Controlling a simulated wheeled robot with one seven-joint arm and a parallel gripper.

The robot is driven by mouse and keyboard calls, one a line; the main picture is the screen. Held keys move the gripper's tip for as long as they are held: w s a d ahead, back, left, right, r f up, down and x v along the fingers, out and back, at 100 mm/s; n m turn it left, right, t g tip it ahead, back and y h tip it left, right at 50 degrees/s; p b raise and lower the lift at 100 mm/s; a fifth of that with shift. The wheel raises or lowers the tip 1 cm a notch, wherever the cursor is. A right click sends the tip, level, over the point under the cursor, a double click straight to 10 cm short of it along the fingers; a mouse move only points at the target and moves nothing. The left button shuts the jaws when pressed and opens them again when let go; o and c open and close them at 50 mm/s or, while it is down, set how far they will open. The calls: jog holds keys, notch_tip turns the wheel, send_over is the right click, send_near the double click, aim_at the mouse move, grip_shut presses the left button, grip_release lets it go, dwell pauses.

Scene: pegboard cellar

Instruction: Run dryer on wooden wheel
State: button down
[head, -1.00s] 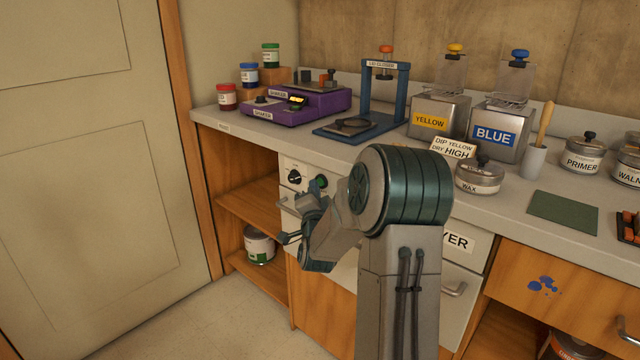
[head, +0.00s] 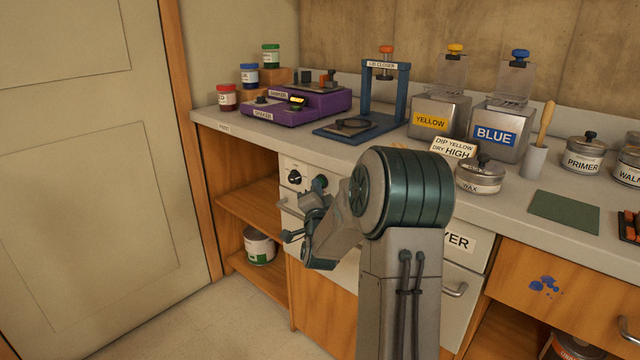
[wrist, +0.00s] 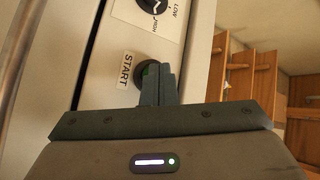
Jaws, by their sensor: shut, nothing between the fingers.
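The dryer is the pale front under the counter; its label (head: 455,241) is partly hidden by my arm and reads "YER". Its black dial (head: 294,177) also shows at the top of the wrist view (wrist: 153,4), between LOW and HIGH, with its white mark seemingly toward HIGH. In the wrist view the dark round start button (wrist: 141,73) sits beside the START label (wrist: 126,70). My gripper (wrist: 158,75) is shut and empty, its fingertips overlapping the button; I cannot tell whether they touch. In the head view my gripper (head: 318,184) hides the button. I see no wooden wheel.
A card (head: 454,148) on the counter reads "DIP YELLOW DRY HIGH". Behind it stand the yellow tank (head: 436,120) and blue tank (head: 495,134). A wax jar (head: 480,180), a purple shaker (head: 290,112) and a lid closer (head: 385,70) line the counter. Floor at left is clear.

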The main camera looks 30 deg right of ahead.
jog(key=shift+s+a+b, duration=0.35)
jog(key=shift+a+b, duration=0.15)
jog(key=shift+a, duration=0.3)
jog(key=a, duration=0.1)
jog(key=s+a+b, duration=0.1)
jog(key=a, duration=0.1)
jog(key=a+b, duration=0.1)
jog(key=shift+s+a, duration=0.35)
dwell(0.7)
